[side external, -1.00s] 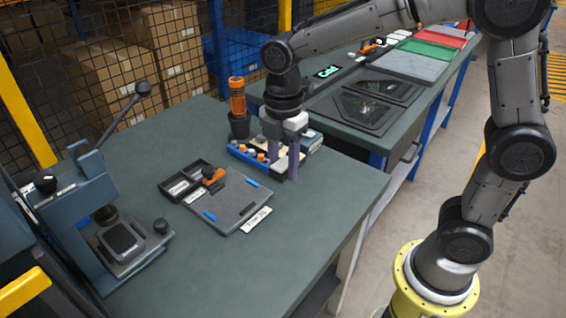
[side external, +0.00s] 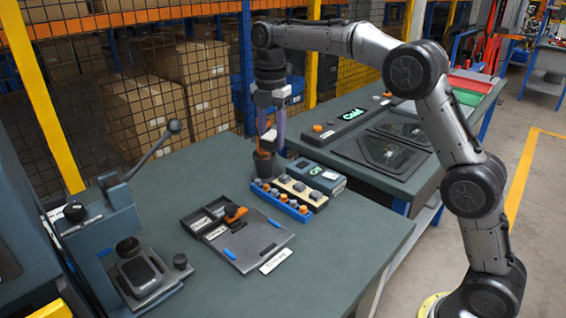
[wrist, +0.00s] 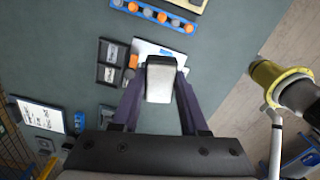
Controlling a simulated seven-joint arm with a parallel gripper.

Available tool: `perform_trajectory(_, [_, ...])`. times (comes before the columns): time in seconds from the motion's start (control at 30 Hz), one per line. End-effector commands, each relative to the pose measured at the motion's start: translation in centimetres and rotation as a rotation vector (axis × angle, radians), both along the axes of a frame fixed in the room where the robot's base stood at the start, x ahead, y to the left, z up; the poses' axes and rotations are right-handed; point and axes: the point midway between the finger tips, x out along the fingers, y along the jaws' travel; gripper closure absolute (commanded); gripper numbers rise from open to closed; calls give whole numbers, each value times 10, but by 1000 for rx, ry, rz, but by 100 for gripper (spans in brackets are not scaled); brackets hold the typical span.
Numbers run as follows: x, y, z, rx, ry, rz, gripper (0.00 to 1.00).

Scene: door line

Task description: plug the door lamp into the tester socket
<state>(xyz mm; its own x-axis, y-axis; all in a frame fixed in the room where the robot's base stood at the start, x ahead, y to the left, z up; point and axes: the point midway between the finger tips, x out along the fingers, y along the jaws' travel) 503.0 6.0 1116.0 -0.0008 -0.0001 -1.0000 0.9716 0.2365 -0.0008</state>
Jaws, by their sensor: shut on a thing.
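A blue-grey box (side external: 317,178) with a small green display stands to the right, beside a cream strip (side external: 292,190) with grey tops. I cannot tell which part is the tester socket.
A blue tray (side external: 280,203) of orange and grey pegs lies before the cream strip. A grey board (side external: 245,240) lies nearer the front. A lever press (side external: 130,250) stands at left, a mesh fence behind. The front right of the table is clear.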

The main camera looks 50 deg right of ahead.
Motion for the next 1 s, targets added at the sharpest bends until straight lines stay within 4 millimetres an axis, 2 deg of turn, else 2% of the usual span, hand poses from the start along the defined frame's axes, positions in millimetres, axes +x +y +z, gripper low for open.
perform_trajectory(0.03, [14,-15,-3,0,0,-10,100])
perform_trajectory(0.1, [29,-33,-7,0,0,-20,100])
perform_trajectory(0.3, [62,-91,-26,0,1,-66,100])
perform_trajectory(0.6, [82,-169,-70,1,1,-173,100])
perform_trajectory(0.73, [81,-189,-88,1,3,-206,100])
perform_trajectory(1.0, [75,-207,-108,0,0,-238,100])
